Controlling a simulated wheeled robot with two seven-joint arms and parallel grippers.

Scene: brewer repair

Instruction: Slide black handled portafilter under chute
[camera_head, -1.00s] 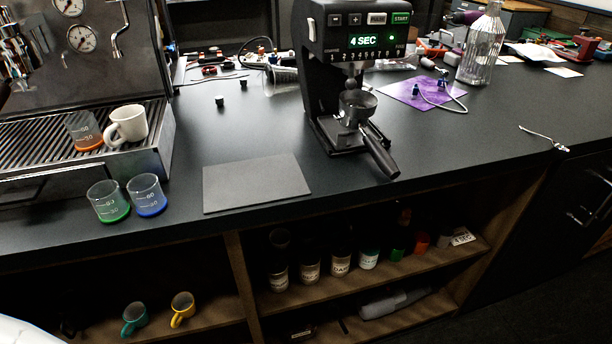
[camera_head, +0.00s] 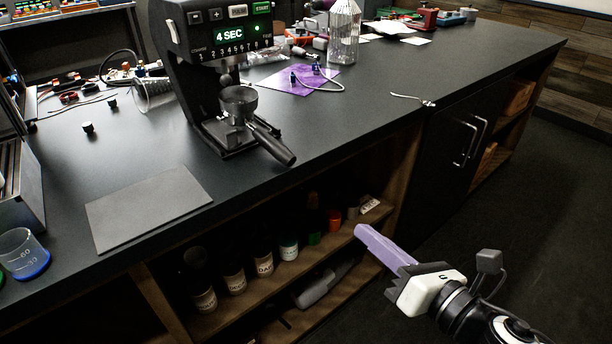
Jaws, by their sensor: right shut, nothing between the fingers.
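The black handled portafilter (camera_head: 272,146) rests in the black grinder (camera_head: 225,40), its basket below the chute (camera_head: 226,76). Its handle points toward the front right edge of the counter. I cannot tell whether the basket is fully seated. The grinder's display reads 4 SEC. My right gripper (camera_head: 366,235) has purple fingers, which are shut and empty. It is in front of the shelves, below the counter edge and well apart from the portafilter. My left gripper is not in view.
A grey mat (camera_head: 148,206) lies on the counter left of the grinder. A blue-based measuring cup (camera_head: 24,254) stands at the far left. A glass bottle (camera_head: 344,32) and a purple sheet (camera_head: 298,82) are behind and right. Shelves below hold several jars. The counter's right part is mostly clear.

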